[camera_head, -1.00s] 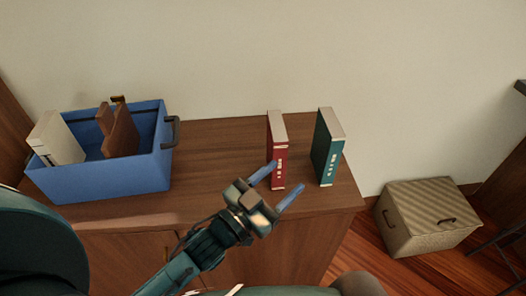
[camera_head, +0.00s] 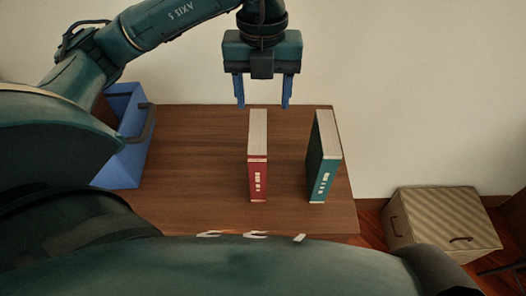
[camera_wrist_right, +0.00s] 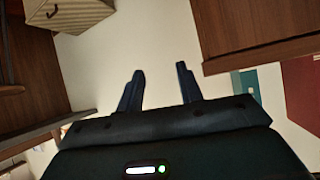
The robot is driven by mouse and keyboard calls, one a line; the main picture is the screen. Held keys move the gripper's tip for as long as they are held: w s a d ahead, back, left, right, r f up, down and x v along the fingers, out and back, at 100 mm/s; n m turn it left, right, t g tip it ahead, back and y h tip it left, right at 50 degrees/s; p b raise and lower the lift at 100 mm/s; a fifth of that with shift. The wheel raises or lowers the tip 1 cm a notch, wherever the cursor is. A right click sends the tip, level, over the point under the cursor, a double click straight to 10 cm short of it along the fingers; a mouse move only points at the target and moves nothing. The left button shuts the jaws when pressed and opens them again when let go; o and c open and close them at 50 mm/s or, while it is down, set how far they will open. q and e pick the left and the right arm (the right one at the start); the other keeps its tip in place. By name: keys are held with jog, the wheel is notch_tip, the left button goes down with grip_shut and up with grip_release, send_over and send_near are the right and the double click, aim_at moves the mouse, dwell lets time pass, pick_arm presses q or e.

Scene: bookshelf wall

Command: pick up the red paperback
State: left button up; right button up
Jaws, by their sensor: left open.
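The red paperback (camera_head: 257,179) stands upright on the wooden cabinet top, its lettered spine facing me and its pale page edge up. My left gripper (camera_head: 263,105) is open, pointing down, with its two blue fingers apart. In the picture its fingertips are level with the book's upper end, one to each side; nothing is between them. I cannot tell its exact height or depth over the book. My right gripper (camera_wrist_right: 160,68) shows in the right wrist view, fingers apart and empty. A red patch (camera_wrist_right: 300,92) at that view's right edge looks like the paperback.
A teal book (camera_head: 324,165) stands right of the paperback, with a gap between them. A blue bin (camera_head: 122,172) is at the left, partly hidden by my arm. The wall is behind. A woven box (camera_head: 440,222) sits on the floor at right.

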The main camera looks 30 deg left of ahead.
aim_at(258, 130)
pick_arm(q)
jog(key=f, duration=0.7)
jog(key=shift+a+f, duration=0.15)
jog(key=shift+a, duration=0.1)
jog(key=f, duration=0.2)
jog(key=a+f+p, duration=0.1)
jog(key=f, duration=0.1)
jog(key=shift+f, duration=0.75)
grip_shut()
jog(key=shift+w+r, duration=0.1)
dwell(0.3)
